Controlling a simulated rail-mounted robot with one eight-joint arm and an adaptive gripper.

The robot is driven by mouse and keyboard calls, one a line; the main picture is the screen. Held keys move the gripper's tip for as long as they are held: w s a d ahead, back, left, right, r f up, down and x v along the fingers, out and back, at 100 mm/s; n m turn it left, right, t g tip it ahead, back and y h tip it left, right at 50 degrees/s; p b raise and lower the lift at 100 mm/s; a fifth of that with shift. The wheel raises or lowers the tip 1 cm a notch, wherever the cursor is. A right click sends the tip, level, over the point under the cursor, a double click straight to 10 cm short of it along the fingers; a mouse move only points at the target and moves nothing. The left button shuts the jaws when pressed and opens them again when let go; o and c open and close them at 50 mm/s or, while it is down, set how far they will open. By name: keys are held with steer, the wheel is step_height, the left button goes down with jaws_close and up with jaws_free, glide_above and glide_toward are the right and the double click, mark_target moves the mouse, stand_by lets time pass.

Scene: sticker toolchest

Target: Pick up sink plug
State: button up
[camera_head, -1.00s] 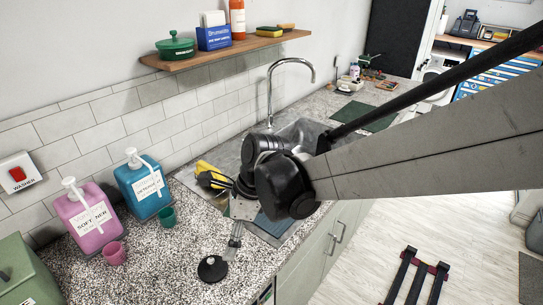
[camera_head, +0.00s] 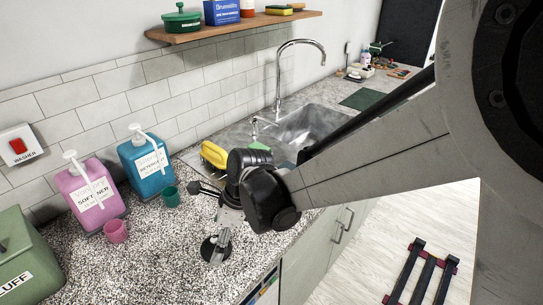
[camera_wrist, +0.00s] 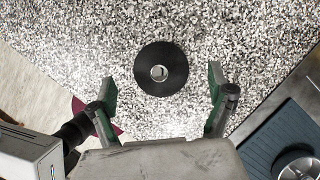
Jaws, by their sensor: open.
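The sink plug (camera_head: 208,249) is a black round disc lying flat on the speckled counter near its front edge. In the wrist view the plug (camera_wrist: 149,84) shows whole, with a small silver knob at its middle. My gripper (camera_head: 217,238) points down close above it and hides part of it in the head view. In the wrist view my gripper (camera_wrist: 162,90) is open, with green-padded fingers to the left and right of the plug and nothing between them touching it. The height of the fingertips above the counter is hard to tell.
A teal cup (camera_head: 170,196), a pink cup (camera_head: 116,231), a pink softener bottle (camera_head: 90,197) and a blue detergent bottle (camera_head: 146,165) stand to the left. A yellow object (camera_head: 214,153) lies behind my gripper, near the sink (camera_head: 312,122). The counter around the plug is clear.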

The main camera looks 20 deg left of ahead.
mark_target(215, 244)
steer(key=b+x, duration=0.1)
steer(key=x, duration=0.2)
steer(key=c, duration=1.3)
